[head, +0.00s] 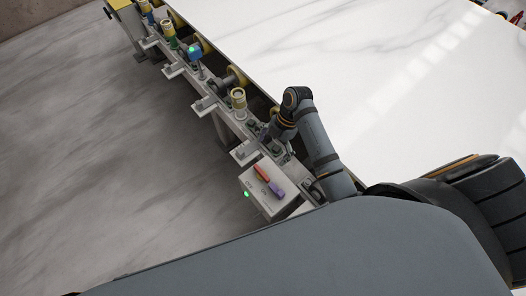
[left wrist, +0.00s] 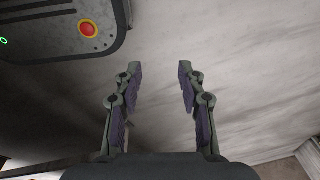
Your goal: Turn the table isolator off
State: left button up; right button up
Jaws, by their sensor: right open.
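A light grey box (head: 253,203), which looks like the table isolator, stands at the near end of the rail. A red and purple bar-shaped handle (head: 262,174) lies across its top. A green lamp (head: 246,194) glows on its front. My right gripper (head: 273,143) is open, small in the picture and partly hidden by its own wrist. It is above the rail, just beyond the box and apart from the handle. My left gripper (left wrist: 158,68) is open and empty in the left wrist view, over bare floor; it does not show in the head view.
A white marble slab (head: 350,50) fills the right of the rail. Along the rail stand yellow rollers (head: 238,98), brackets (head: 204,104) and a blue fitting with a green light (head: 194,53). The floor (head: 90,140) left of the rail is clear.

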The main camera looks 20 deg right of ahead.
aim_at(263, 172)
jog(key=x, duration=0.3)
jog(key=s+x, duration=0.1)
jog(key=x, duration=0.2)
jog(key=shift+s+a+f+p, duration=0.15)
jog(key=shift+a+f+p, duration=0.1)
jog(key=shift+a+p, duration=0.05)
jog(key=x, duration=0.3)
jog(key=shift+a, duration=0.1)
jog(key=shift+a+f, duration=0.1)
jog(key=shift+f, duration=0.15)
jog(key=shift+c, duration=0.4)
jog(key=shift+s, duration=0.1)
jog(key=c, duration=1)
pick_arm(q)
jog(key=s, duration=0.3)
jog(key=shift+a+r, duration=0.25)
jog(key=shift+a, duration=0.1)
pick_arm(e)
jog(key=shift+s, duration=0.1)
